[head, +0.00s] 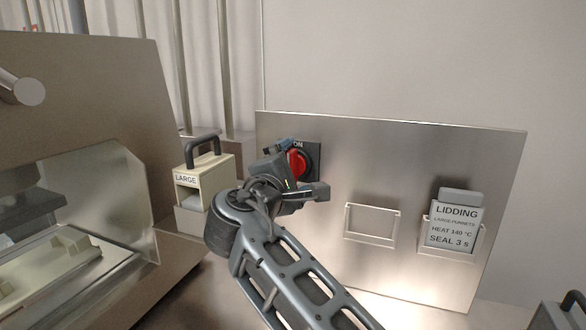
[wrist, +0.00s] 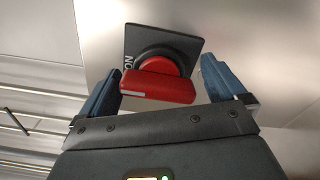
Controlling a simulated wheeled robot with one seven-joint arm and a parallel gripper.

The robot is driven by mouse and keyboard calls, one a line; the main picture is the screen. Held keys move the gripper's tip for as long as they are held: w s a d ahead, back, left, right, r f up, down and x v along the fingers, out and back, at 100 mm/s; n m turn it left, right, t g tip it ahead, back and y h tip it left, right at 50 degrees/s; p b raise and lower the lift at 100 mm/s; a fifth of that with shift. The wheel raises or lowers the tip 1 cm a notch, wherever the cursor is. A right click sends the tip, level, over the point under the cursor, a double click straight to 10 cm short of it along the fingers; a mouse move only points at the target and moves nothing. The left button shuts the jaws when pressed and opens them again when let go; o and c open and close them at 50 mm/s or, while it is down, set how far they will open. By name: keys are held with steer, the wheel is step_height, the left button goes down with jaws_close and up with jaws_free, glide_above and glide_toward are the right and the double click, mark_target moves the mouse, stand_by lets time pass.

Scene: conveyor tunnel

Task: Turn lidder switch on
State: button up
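The lidder switch is a red handle (head: 295,161) on a dark square plate (head: 314,152) fixed to a steel panel. The letters ON show at the plate's top. In the wrist view the red handle (wrist: 158,86) lies lengthwise across the picture, with a pale mark at its left end, on the side of the ON letters (wrist: 127,65). My gripper (head: 303,168) is at the switch and partly covers it in the head view.
The steel panel (head: 400,155) also carries an empty wire holder (head: 372,222) and a LIDDING card (head: 453,226) in another holder. A cream block marked LARGE (head: 211,177) with a dark handle stands left of my gripper, beside a machine with an open window (head: 90,175).

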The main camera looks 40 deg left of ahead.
steer(key=v, duration=0.7)
steer(key=shift+s, duration=0.4)
steer(key=shift+d+r, duration=0.1)
